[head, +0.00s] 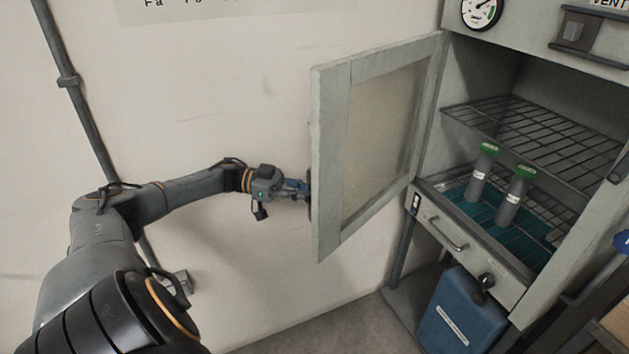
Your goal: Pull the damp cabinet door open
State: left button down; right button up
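The damp cabinet (527,22) stands at the right of the head view. Its grey framed door (331,170), with a cloudy pane (383,135), stands swung wide open to the left, so the inside shows. My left gripper (300,188) is at the door's free edge, about halfway up. Its fingertips and any handle there are mostly hidden by the door edge, so I cannot tell if it grips. My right gripper is not in view.
Inside are wire racks (540,135) and two grey cylinders with green caps (488,150). Below are a drawer handle (444,235) and a blue container (462,312). A pale wall (230,100) stands behind the door, with a grey pipe (68,80) at left.

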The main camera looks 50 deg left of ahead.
pick_arm(q)
jog(key=shift+s+f, duration=0.15)
jog(key=shift+f, duration=0.15)
jog(key=c, duration=1.8)
grip_release()
jog(key=o, duration=0.4)
jog(key=shift+s+a+r, duration=0.1)
jog(key=shift+s, duration=0.05)
jog(key=shift+r, duration=0.1)
jog(key=shift+r, duration=0.1)
